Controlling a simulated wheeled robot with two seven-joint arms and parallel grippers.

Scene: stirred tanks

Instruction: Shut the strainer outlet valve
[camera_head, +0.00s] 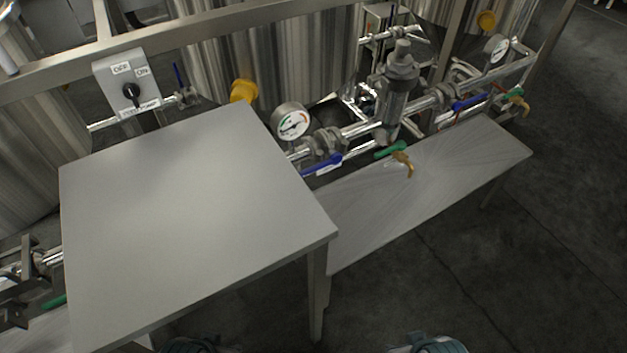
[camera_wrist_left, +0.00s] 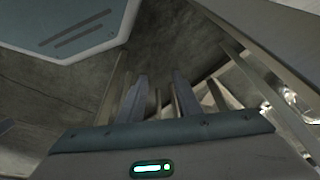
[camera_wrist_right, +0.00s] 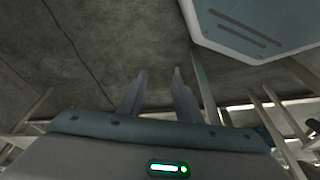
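The strainer (camera_head: 396,95) is a steel upright body on a horizontal pipe, right of centre in the head view. A blue lever (camera_head: 322,165) sits on the pipe to its left, and another blue lever (camera_head: 468,102) sits to its right. Both lie roughly along the pipe. I cannot tell which belongs to the outlet. A green lever (camera_head: 390,150) with a brass spout (camera_head: 402,164) hangs below the strainer. My left gripper (camera_wrist_left: 159,78) and my right gripper (camera_wrist_right: 160,75) have fingers apart and nothing between them, away from the valves. Their fingers do not show in the head view.
A grey table (camera_head: 190,220) fills the left front. A lower bench (camera_head: 430,185) runs under the pipe. Pressure gauges (camera_head: 291,121) (camera_head: 499,49) stand on the line. A pump switch box (camera_head: 127,85) is at back left. Open floor (camera_head: 480,270) lies at front right.

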